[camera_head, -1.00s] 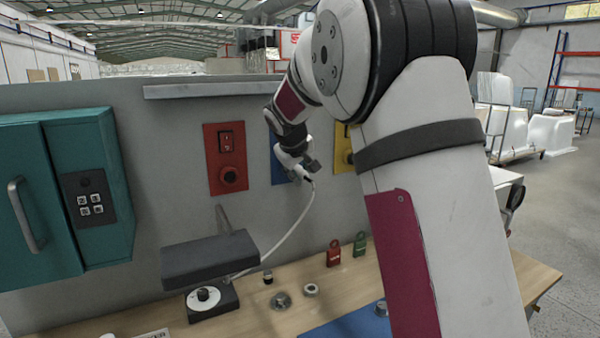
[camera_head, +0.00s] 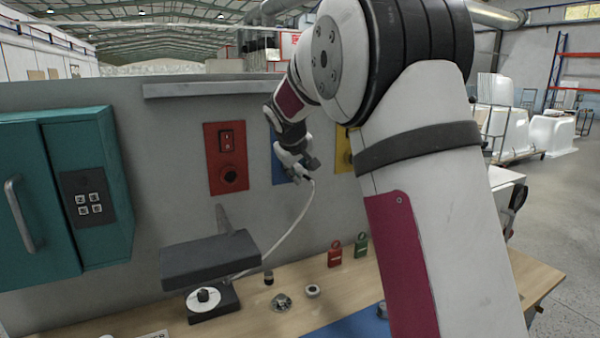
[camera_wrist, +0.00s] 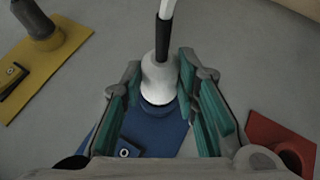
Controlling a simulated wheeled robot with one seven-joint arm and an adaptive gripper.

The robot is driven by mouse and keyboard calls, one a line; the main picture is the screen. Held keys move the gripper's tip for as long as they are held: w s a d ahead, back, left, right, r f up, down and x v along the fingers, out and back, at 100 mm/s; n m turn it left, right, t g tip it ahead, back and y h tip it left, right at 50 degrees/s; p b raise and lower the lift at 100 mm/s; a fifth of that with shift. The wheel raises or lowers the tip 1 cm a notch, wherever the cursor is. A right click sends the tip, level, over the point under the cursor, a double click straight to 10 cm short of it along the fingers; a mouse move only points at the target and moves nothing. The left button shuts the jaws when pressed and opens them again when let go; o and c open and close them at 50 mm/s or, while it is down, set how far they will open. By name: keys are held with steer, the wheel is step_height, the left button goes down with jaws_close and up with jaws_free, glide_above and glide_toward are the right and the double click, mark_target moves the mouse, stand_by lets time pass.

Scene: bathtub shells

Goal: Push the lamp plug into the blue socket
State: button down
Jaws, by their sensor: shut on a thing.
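My gripper (camera_head: 298,166) is at the wall panel, shut on the lamp plug. In the wrist view my gripper (camera_wrist: 160,88) has its green-padded fingers on both sides of the white plug (camera_wrist: 158,78), whose cord leaves upward. The plug's front end is at the socket of the blue plate (camera_wrist: 158,132); I cannot tell how deep it sits. In the head view the blue plate (camera_head: 277,170) is mostly hidden behind my gripper. The white cord (camera_head: 290,232) runs from the plug down to the dark lamp (camera_head: 210,260) on the bench.
A red switch plate (camera_head: 226,158) is left of the blue one, and a yellow plate (camera_head: 344,150) is right, partly behind my arm. A teal cabinet (camera_head: 95,150) hangs at the left. Red and green padlocks (camera_head: 335,254) and small parts lie on the wooden bench (camera_head: 260,318).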

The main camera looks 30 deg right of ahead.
steer(key=shift+w+b, duration=0.5)
steer(key=shift+w, duration=0.4)
steer(key=c, duration=1.2)
jaws_free()
steer(key=v, duration=1.2)
